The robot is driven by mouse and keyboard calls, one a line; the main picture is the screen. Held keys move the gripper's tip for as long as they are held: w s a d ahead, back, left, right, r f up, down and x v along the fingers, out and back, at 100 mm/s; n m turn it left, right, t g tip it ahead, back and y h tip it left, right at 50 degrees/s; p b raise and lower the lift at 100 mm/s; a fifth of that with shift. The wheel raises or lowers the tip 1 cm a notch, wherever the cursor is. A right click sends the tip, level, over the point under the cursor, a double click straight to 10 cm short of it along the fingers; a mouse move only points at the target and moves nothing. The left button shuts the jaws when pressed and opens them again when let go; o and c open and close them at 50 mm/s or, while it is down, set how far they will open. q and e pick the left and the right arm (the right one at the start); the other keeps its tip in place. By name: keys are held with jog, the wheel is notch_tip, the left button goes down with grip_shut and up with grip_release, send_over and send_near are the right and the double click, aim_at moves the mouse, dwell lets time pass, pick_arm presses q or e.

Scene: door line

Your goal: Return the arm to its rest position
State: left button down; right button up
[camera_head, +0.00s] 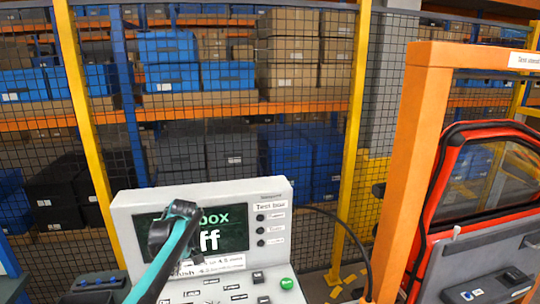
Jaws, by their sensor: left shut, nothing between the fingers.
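My left gripper (177,224) is in front of the screen of a grey test box, at the end of a teal arm link that comes up from the bottom edge. Its dark fingers are shut and hold nothing. Whether the gripper touches the box I cannot tell. My right gripper is not in view.
A green button (287,283) and several dark keys are on the panel below the screen. A black cable runs right from the box. An orange frame (412,170) holds a red car door (440,190) at right. A mesh fence with yellow posts (349,150) stands behind, before shelves of boxes.

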pick_arm(q)
jog(key=s+d+r+m+t+h+b, duration=0.15)
jog(key=s+d+m, duration=0.25)
jog(key=s, duration=0.4)
jog(key=s+d+m+t+b, duration=0.1)
jog(key=s+d+m+t, duration=0.15)
jog(key=s, duration=0.45)
jog(key=s+d+f+m+h+b, duration=0.1)
jog(key=s+d+f+m, duration=0.1)
jog(key=s+f+m, duration=0.2)
jog(key=s+d+f+m+t+b, duration=0.1)
jog(key=s+d+f+m, duration=0.2)
jog(key=s, duration=0.6)
jog(key=shift+d+f+m+t+h, duration=0.3)
jog(key=shift+f+m+h, duration=0.05)
jog(key=shift+f, duration=0.4)
